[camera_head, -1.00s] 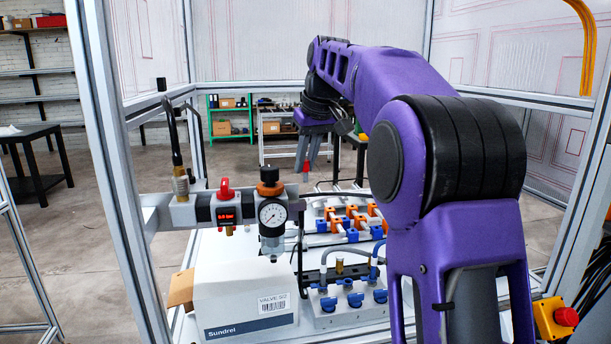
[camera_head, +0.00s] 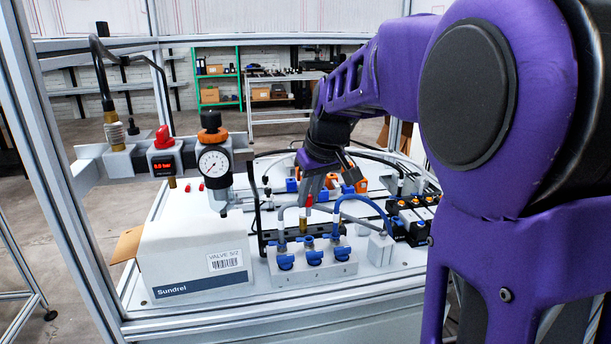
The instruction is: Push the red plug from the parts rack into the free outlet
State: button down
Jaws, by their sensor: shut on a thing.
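My gripper (camera_head: 309,197) points down, with its grey fingers shut on a small red plug (camera_head: 309,201). The plug shows at the fingertips, above the rear of a grey manifold block (camera_head: 313,266). A brass fitting (camera_head: 303,222) stands on the block just below the plug in the picture. I cannot tell whether plug and fitting touch. Several blue fittings line the block's front. A grey tube and a blue tube rise from its back on either side of the brass fitting. The free outlet cannot be singled out for certain, nor can the parts rack.
A white box labelled Sundrel (camera_head: 195,255) stands left of the block. A pressure gauge (camera_head: 213,163) and a red-knobbed unit (camera_head: 164,155) hang on the rail above it. Black valves (camera_head: 412,215) stand on the right. Orange and blue parts lie behind the gripper.

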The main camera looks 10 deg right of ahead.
aim_at(310, 214)
jog(key=shift+s+d+f, duration=0.1)
jog(key=shift+s+f, duration=0.05)
jog(key=shift+f, duration=0.2)
jog(key=shift+f+b, duration=1.85)
jog(key=shift+f, duration=0.3)
jog(key=shift+f+b, duration=0.55)
jog(key=shift+f, duration=0.7)
